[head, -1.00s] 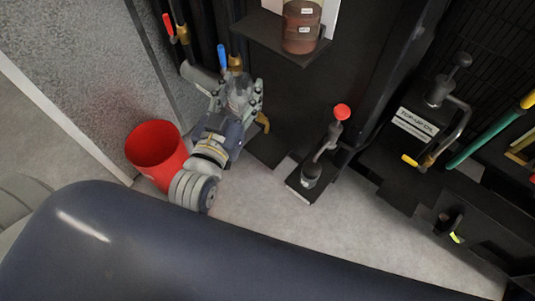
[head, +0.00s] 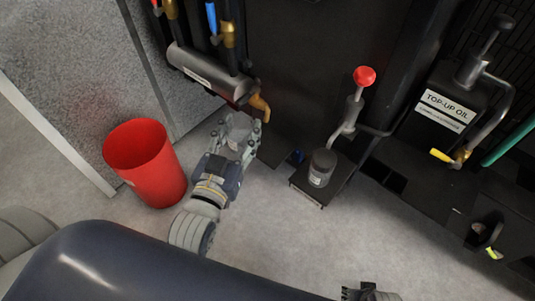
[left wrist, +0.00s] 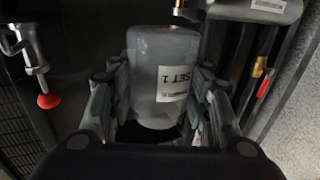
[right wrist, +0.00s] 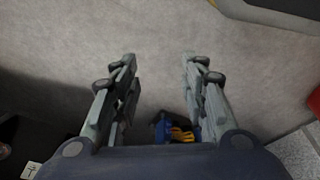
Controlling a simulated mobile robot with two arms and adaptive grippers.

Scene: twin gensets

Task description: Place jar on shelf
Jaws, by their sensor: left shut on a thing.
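My left gripper (head: 243,133) is shut on a pale, translucent jar. In the left wrist view the jar (left wrist: 163,75) sits between the fingers, and its label reading "SET 1" appears upside down. In the head view the fingers mostly cover the jar, above the floor and below a grey cylinder. No shelf shows clearly now.
A red bucket (head: 146,165) stands left of my left gripper. The grey cylinder (head: 207,73) with a brass tap is just above it. A "TOP-UP OIL" unit (head: 447,106) stands at right. Floor in front is clear.

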